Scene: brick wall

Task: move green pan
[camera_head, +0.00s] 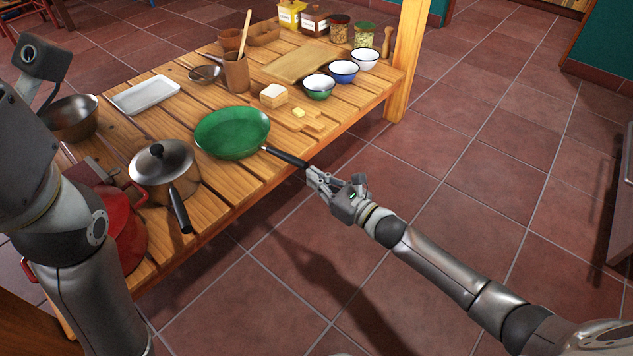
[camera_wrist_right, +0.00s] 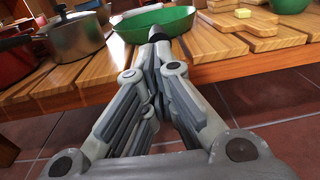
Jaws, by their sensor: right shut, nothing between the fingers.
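The green pan (camera_head: 232,132) lies on the wooden table, its black handle (camera_head: 287,157) sticking out past the front edge toward my right gripper. My right gripper (camera_head: 314,176) is at the handle's end, off the table's front edge. In the right wrist view the pan (camera_wrist_right: 150,22) is straight ahead, its handle foreshortened and pointing at my shut fingers (camera_wrist_right: 157,75). The fingers hold nothing; whether they touch the handle's end I cannot tell. My left arm shows at the left of the head view, but its gripper is not seen.
A lidded steel pot (camera_head: 165,175) and a red pot (camera_head: 125,235) stand left of the pan. Bread (camera_head: 273,95), butter (camera_head: 298,113) and small bowls (camera_head: 319,87) are to its right. A wooden post (camera_head: 405,60) rises at the table's right end. The floor before the table is clear.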

